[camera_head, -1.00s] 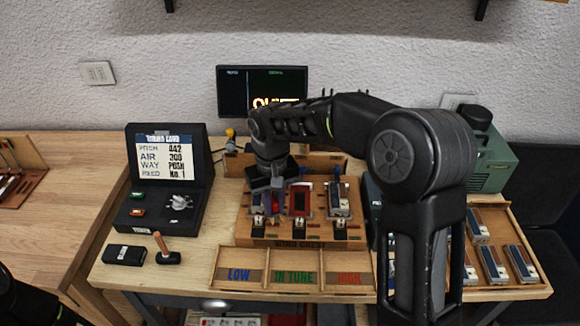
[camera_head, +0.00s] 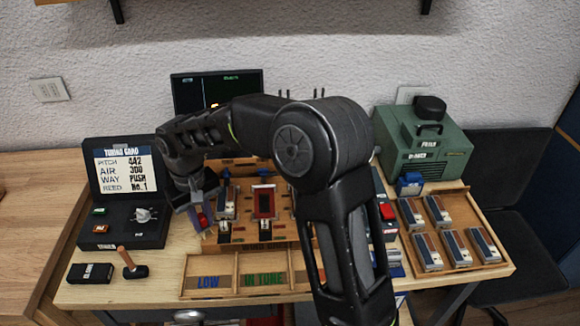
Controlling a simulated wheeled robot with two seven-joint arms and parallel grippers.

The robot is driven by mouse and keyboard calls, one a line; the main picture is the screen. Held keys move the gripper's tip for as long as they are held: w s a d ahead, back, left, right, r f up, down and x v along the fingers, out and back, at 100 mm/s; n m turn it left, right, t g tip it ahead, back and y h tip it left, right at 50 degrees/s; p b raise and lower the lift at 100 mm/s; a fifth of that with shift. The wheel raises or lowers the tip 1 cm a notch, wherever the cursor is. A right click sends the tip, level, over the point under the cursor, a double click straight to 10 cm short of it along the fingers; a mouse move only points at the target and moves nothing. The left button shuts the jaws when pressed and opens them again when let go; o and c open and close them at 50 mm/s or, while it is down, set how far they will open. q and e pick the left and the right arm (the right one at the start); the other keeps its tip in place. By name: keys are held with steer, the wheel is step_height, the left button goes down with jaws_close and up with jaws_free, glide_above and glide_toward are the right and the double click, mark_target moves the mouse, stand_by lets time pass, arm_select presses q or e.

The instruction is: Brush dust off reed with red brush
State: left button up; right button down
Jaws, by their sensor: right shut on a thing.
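My right gripper (camera_head: 198,207) hangs at the left end of the wooden wind chest, beside the left reed block. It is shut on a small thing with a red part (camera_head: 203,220). This may be the red brush, but the gripper hides most of it and bristles cannot be made out. The left reed block (camera_head: 227,203) stands in the wind chest (camera_head: 279,231), just right of the gripper and apparently apart from it. A dark red panel (camera_head: 264,202) is in the chest's middle. My right arm hides the chest's right end. Dust is too small to tell. My left gripper is out of view.
A tuning card box (camera_head: 125,193) stands at left, with a wooden-handled tool (camera_head: 130,264) and a black box (camera_head: 90,273) before it. A sorting tray (camera_head: 236,281) lies in front. At right are a tray of several reeds (camera_head: 458,262) and a green blower (camera_head: 425,145).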

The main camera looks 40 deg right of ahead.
steer(key=s+d+r+m+p, duration=0.1)
steer(key=s+d+r+m, duration=0.1)
steer(key=d+m, duration=0.5)
steer(key=s+d+r+m+p, duration=0.2)
steer(key=d+m, duration=0.6)
steer(key=d, duration=0.8)
step_height(320, 180, up, 3)
steer(key=shift+s+d+f+m, duration=0.15)
steer(key=shift+s+m, duration=0.15)
steer(key=shift+s, duration=0.3)
steer(key=shift+f, duration=0.1)
